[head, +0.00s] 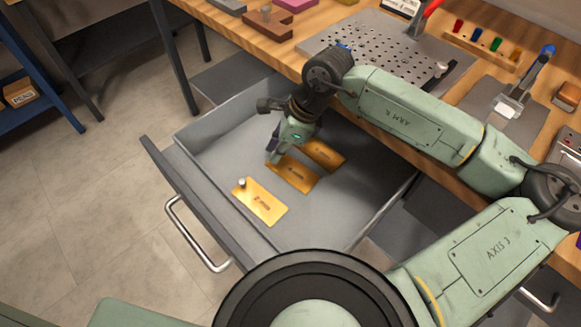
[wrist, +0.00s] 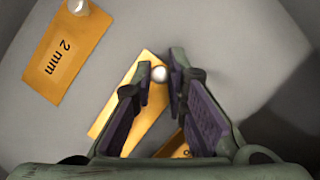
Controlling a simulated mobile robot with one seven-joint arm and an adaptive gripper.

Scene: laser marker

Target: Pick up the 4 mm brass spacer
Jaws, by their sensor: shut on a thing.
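The open drawer holds three orange cards in a row. The middle card (head: 296,178) also shows in the wrist view (wrist: 113,108). My gripper (head: 272,158) is low over that card. In the wrist view my fingers are shut on a small spacer with a pale round top (wrist: 159,74), which I take as the 4 mm brass spacer. Its lower part and the middle card's label are hidden or unreadable. I cannot tell whether the spacer still touches the card.
The card marked 2 mm (wrist: 61,59) carries another pale-topped spacer (wrist: 78,6), also seen in the head view (head: 242,183). The third card (head: 322,154) lies towards the bench. Drawer walls (head: 180,195) surround my gripper.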

